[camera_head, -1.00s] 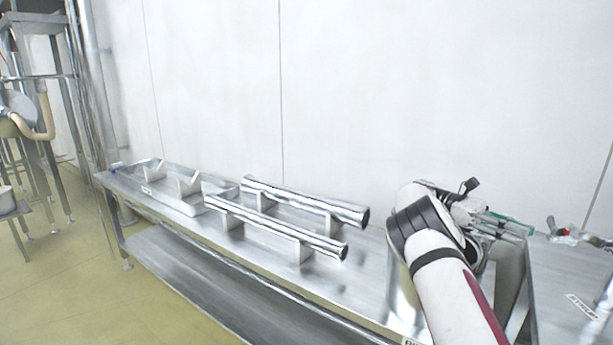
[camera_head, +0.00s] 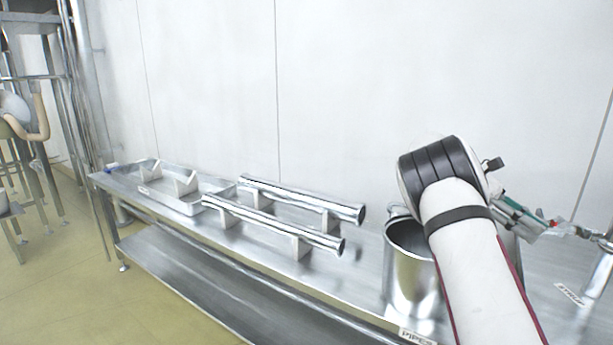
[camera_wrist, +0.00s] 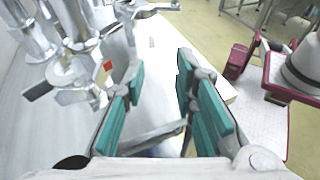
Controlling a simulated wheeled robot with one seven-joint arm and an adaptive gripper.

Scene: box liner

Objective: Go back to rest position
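My gripper (camera_wrist: 157,95) shows in the wrist view with its two green-padded fingers apart and nothing between them. In the head view my gripper (camera_head: 530,222) is partly hidden behind my white arm, to the right of a metal pot and above the table's right part. Two shiny metal pipes lie on supports on the steel table (camera_head: 345,292): the rear pipe (camera_head: 300,197) and the front pipe (camera_head: 272,222). The pot (camera_head: 410,285) stands right of the pipes, its right side hidden by my arm.
A shallow metal tray (camera_head: 165,203) with angled supports sits at the table's left end. Metal fittings (camera_head: 585,232) stand at the far right, and also show in the wrist view (camera_wrist: 75,75). A white wall (camera_head: 330,90) runs behind the table. Yellow floor (camera_head: 75,290) is open at left.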

